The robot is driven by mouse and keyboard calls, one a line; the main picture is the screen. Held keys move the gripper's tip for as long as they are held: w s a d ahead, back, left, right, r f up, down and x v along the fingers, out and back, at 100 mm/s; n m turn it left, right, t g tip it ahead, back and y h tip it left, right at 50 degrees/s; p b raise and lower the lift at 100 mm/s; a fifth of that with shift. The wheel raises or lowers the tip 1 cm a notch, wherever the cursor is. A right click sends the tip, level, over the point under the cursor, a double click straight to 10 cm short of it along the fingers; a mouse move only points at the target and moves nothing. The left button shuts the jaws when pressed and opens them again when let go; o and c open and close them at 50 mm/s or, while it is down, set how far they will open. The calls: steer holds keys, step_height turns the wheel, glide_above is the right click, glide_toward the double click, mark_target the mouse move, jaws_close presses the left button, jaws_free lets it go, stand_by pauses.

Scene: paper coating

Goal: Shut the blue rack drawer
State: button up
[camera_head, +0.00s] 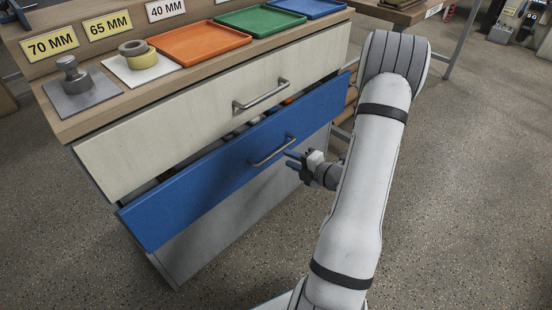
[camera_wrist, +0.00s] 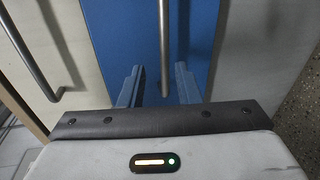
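The blue drawer (camera_head: 190,202) is pulled partly out of the rack; a gap with some items in it shows above its front. Its metal bar handle (camera_head: 272,151) is in the middle of the front. My gripper (camera_head: 290,160) is at the right end of this handle. In the wrist view the blue front (camera_wrist: 120,35) fills the middle, and the handle (camera_wrist: 164,50) runs down between the two fingers of my gripper (camera_wrist: 158,80). The fingers are apart, one on each side of the bar, and do not visibly touch it.
The rack top holds an orange tray (camera_head: 200,43), a green tray (camera_head: 260,20), a blue tray (camera_head: 308,7) and metal parts. Speckled floor (camera_head: 470,200) is free at the right.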

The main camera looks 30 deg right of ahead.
mark_target(278, 153)
steer(key=shift+m, duration=0.4)
steer(key=b+x, duration=0.1)
steer(key=x, duration=0.1)
steer(key=b+x, duration=0.1)
steer(key=x, duration=0.2)
steer(key=d+x, duration=0.1)
steer(key=x, duration=0.1)
steer(key=shift+w+a+f+b, duration=0.1)
steer(key=shift+w+f+b, duration=0.2)
steer(key=shift+w+b, duration=0.15)
steer(key=shift+c, duration=0.5)
jaws_close()
